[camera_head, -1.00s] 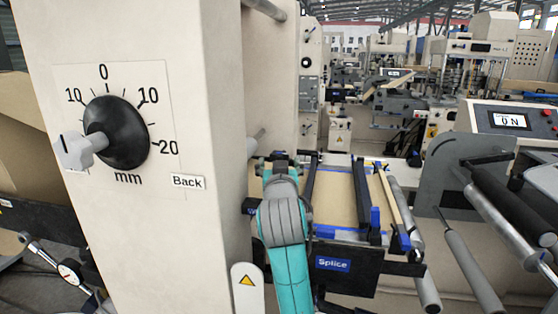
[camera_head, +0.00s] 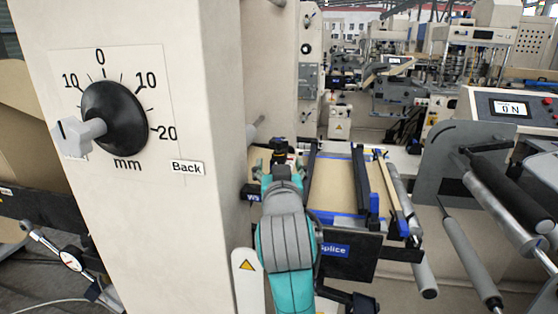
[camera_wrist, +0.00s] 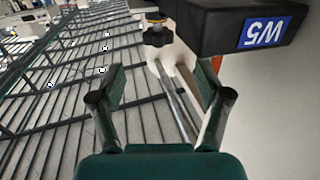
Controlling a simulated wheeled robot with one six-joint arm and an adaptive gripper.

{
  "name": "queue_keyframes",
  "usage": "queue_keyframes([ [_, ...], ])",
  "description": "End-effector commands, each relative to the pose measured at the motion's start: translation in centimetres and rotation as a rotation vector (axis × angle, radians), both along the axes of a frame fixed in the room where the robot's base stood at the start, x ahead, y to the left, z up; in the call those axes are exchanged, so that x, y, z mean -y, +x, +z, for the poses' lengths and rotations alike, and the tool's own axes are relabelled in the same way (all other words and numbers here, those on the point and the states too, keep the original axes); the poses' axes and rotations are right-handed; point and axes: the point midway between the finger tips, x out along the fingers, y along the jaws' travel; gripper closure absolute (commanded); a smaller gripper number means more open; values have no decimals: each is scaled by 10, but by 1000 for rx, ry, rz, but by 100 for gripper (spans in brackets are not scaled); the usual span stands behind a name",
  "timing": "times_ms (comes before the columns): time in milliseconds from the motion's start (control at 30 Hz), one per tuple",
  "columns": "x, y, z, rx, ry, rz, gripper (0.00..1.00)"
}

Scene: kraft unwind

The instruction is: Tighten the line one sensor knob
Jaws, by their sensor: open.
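A small black lobed knob (camera_wrist: 158,36) with a brass-coloured part above it shows in the wrist view. It sits at a pale bracket (camera_wrist: 172,62) with metal rods, beside a black block with a blue label (camera_wrist: 262,32) that reads like W5 upside down. I cannot tell for sure that this is the line one sensor knob. My gripper (camera_wrist: 162,72) is open and empty, its fingers apart on either side of the bracket; the knob lies just beyond the fingertips, not touched. In the head view my gripper (camera_head: 283,150) is small and dark, and the knob cannot be made out.
A beige column with a black dial (camera_head: 114,113) stands at left. The splice table (camera_head: 332,190) lies right of my arm, with rollers (camera_head: 466,250) and a display panel (camera_head: 510,108) farther right. A pale wall (camera_wrist: 285,110) is close on the right in the wrist view.

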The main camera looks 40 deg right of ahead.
Motion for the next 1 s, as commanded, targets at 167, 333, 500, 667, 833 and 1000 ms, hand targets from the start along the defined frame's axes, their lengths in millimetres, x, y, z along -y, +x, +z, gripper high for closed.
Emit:
queue_keyframes([
  [167,21,12,-5,-26,8,97,24],
  [333,43,20,-8,-44,14,256,24],
  [500,61,15,-7,-39,13,414,24],
  [667,71,5,-1,-19,7,534,24],
  [833,74,-4,3,-2,1,602,24],
  [1000,75,2,4,1,1,618,24],
])
